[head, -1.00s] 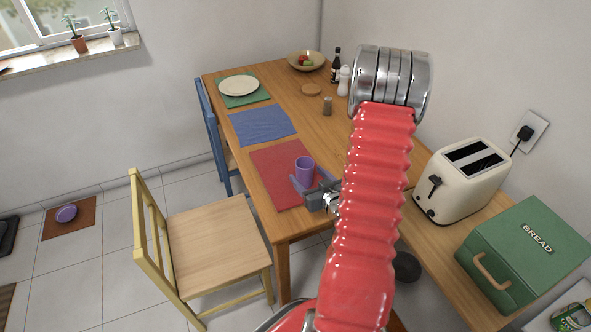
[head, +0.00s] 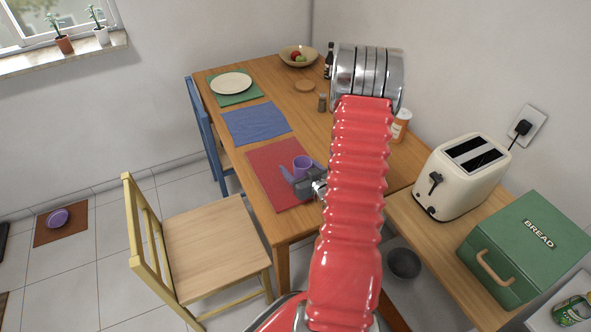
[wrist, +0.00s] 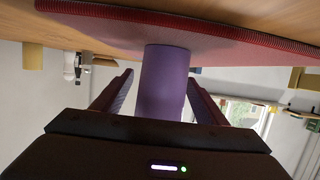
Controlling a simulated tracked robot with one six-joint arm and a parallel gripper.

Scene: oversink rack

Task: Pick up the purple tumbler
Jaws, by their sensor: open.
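The purple tumbler (head: 302,166) stands upright on the red placemat (head: 268,170) on the wooden table. My gripper (head: 301,180) is at the tumbler, low over the placemat, with its fingers on either side of it. In the wrist view the picture is upside down, and the tumbler (wrist: 166,80) hangs from the placemat (wrist: 220,40) between the two open fingers. My gripper (wrist: 160,95) is open, with a visible gap on each side of the tumbler. The tumbler's far side is hidden.
A blue placemat (head: 256,123) and a plate (head: 231,83) lie farther along the table. A pepper shaker (head: 322,102) and an orange-labelled bottle (head: 401,125) stand near my arm. A toaster (head: 462,175) and bread box (head: 525,248) are at right. A yellow chair (head: 215,240) stands at left.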

